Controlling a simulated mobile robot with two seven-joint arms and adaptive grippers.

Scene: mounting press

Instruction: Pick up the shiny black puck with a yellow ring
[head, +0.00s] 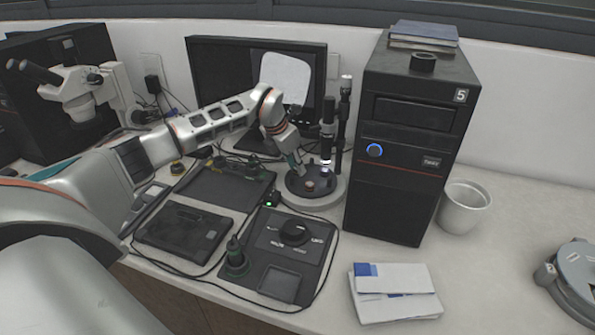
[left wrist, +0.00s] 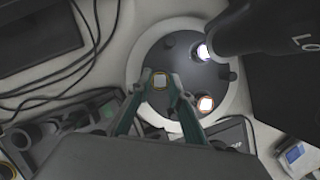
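In the head view my left gripper (head: 298,168) points down at the left part of the stage (head: 298,190), and the puck is hidden there. My right gripper is not in view.
A dark column with a lit tip (head: 327,140) stands close to my left gripper. A black computer tower (head: 405,150) stands to the right of the stage. A black pad with a knob (head: 290,240) lies in front. Cables run across the left side.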

